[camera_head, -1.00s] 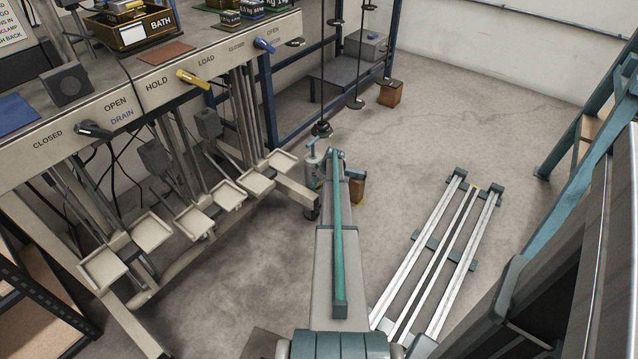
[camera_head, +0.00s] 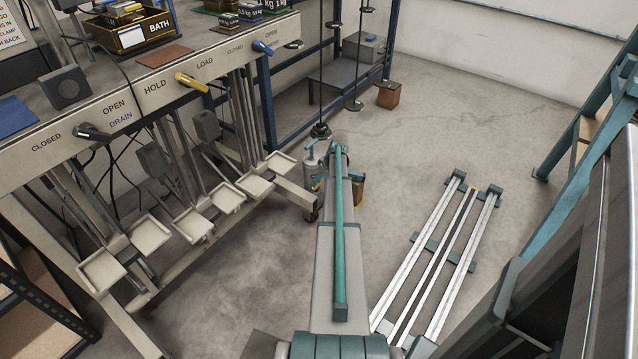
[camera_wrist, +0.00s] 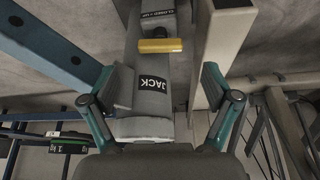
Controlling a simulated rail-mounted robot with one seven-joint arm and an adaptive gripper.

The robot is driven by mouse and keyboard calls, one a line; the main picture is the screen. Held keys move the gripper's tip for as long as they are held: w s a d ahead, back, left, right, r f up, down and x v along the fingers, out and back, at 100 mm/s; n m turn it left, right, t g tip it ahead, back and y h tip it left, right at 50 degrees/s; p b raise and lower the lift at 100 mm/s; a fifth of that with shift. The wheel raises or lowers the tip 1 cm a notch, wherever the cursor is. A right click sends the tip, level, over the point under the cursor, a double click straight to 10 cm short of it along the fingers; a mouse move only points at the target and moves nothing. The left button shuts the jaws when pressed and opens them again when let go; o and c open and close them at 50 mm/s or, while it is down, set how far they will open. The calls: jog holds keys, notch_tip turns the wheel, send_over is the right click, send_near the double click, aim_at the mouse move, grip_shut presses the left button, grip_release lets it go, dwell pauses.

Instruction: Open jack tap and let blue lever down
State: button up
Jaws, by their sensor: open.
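The blue lever (camera_head: 263,47) sits at the right end of the bench's front rail, by small OPEN and CLOSED lettering. The jack (camera_head: 312,168) is a grey cylinder below the rail's right end, partly hidden by my arm. In the wrist view the jack body (camera_wrist: 150,92) carries a black JACK label. A yellow tap handle (camera_wrist: 160,45) lies crosswise above the label, below a small dark plate whose lettering includes CLOSED. My gripper (camera_wrist: 160,72) is open, with its fingers on either side of the jack and the yellow handle beyond them. I cannot tell whether either finger touches the jack.
A yellow lever (camera_head: 192,82) and a black lever (camera_head: 92,131) share the rail. Several cream pedals (camera_head: 150,235) hang below. A pale post (camera_wrist: 225,45) stands close right of the jack and a blue beam (camera_wrist: 60,52) lies left. Silver floor rails (camera_head: 430,255) lie right of my arm.

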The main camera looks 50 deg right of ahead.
jog(key=v, duration=0.2)
jog(key=shift+s+r, duration=0.1)
jog(key=shift+r, duration=0.2)
